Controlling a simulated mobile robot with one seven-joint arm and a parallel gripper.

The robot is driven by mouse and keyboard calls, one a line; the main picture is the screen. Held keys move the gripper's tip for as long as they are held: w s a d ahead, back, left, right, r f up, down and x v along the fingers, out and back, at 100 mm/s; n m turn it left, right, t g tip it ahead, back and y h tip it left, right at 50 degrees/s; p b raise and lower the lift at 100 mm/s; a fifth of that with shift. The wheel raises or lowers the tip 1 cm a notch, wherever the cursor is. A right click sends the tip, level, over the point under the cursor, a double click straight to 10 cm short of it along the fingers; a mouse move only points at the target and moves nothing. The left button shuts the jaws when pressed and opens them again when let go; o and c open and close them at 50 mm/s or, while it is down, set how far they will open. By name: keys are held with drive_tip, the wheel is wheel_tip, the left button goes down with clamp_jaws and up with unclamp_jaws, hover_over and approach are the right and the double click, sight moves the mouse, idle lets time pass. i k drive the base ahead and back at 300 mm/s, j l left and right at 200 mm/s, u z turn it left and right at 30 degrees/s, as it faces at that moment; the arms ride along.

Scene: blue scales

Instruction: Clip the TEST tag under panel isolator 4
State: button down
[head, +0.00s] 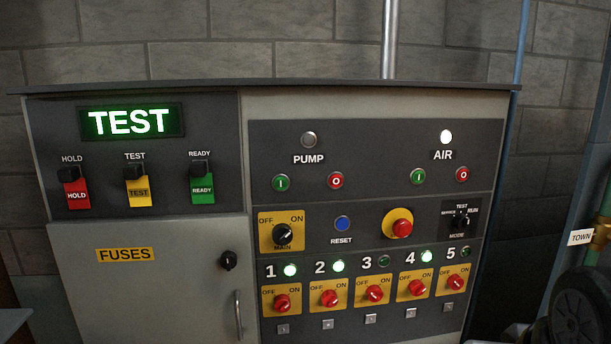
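The TEST tag (138,194) is a yellow tag with a black clip. It hangs on the left part of the panel under the word TEST, between the red HOLD tag (76,195) and the green READY tag (202,190). Panel isolator 4 (417,287) is a red knob on a yellow OFF/ON plate at the lower right, with a lit green lamp (427,256) above it. A small pale square holder (410,313) sits below it with no tag on it. My gripper is not in view.
A lit display (130,122) reads TEST. Isolators 1, 2, 3 and 5 flank isolator 4; lamps 1 and 2 are lit, 3 and 5 dark. A red emergency button (402,228) and the fuse door's handle (238,315) protrude. A black wheel (578,310) stands at right.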

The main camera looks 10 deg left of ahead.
sight(137, 185)
drive_tip(key=u, duration=1.7)
drive_tip(key=i+j+z, duration=0.1)
drive_tip(key=j, duration=0.3)
drive_tip(key=i+j, duration=0.25)
drive_tip(key=j, duration=0.15)
drive_tip(key=i+j+z, duration=0.15)
drive_tip(key=j, duration=0.25)
drive_tip(key=i+j+z, duration=0.1)
drive_tip(key=j, duration=0.35)
drive_tip(key=i+j, duration=0.15)
drive_tip(key=j, duration=0.25)
drive_tip(key=i+j+z, duration=0.15)
drive_tip(key=j, duration=0.3)
